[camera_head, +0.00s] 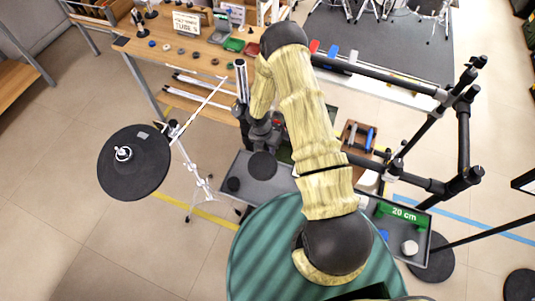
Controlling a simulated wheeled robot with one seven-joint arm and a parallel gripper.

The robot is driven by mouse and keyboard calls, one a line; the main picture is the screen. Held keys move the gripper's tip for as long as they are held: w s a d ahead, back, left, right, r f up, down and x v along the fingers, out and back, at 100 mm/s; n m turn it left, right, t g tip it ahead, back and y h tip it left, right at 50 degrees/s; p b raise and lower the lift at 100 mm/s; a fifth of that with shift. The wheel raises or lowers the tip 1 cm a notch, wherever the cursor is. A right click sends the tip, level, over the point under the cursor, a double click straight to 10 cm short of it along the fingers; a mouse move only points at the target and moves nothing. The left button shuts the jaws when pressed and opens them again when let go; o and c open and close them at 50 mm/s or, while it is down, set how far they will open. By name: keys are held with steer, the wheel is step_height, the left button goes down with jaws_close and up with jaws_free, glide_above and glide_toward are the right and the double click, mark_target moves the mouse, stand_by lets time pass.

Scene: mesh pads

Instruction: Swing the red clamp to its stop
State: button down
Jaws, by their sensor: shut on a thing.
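A small red piece (314,46) stands on the black rack bar at the upper middle, beside a blue one and a white one. A second red patch (278,122) shows close beside my gripper (259,137). I cannot tell which of the two is the red clamp. My arm comes up from the bottom, bends at the top and drops to the gripper at the picture's centre. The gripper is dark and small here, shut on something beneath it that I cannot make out. My arm hides part of the area to its right.
A black cymbal pad (135,175) on a stand is at the left. A grey tray (268,192) lies below the gripper. A black rack frame (463,150) stands at the right. A wooden bench (195,58) with small parts is behind. Floor is clear at the lower left.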

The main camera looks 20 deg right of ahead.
steer(key=shift+r, duration=0.15)
steer(key=shift+r+g+p, duration=0.1)
steer(key=shift+g+p, duration=0.2)
steer(key=shift+p, duration=0.5)
stand_by(0.5)
steer(key=shift+r+g+y+p, duration=0.3)
steer(key=shift+y+p, duration=0.1)
steer(key=shift+p, duration=0.6)
steer(key=shift+w+d+r+g+y+b, duration=0.1)
steer(key=shift+w+r+g+y+b, duration=0.15)
steer(key=shift+r+g+y+b, duration=0.55)
stand_by(1.2)
steer(key=c, duration=1.4)
jaws_free()
steer(key=shift+s+r+g, duration=0.15)
steer(key=shift+g, duration=0.25)
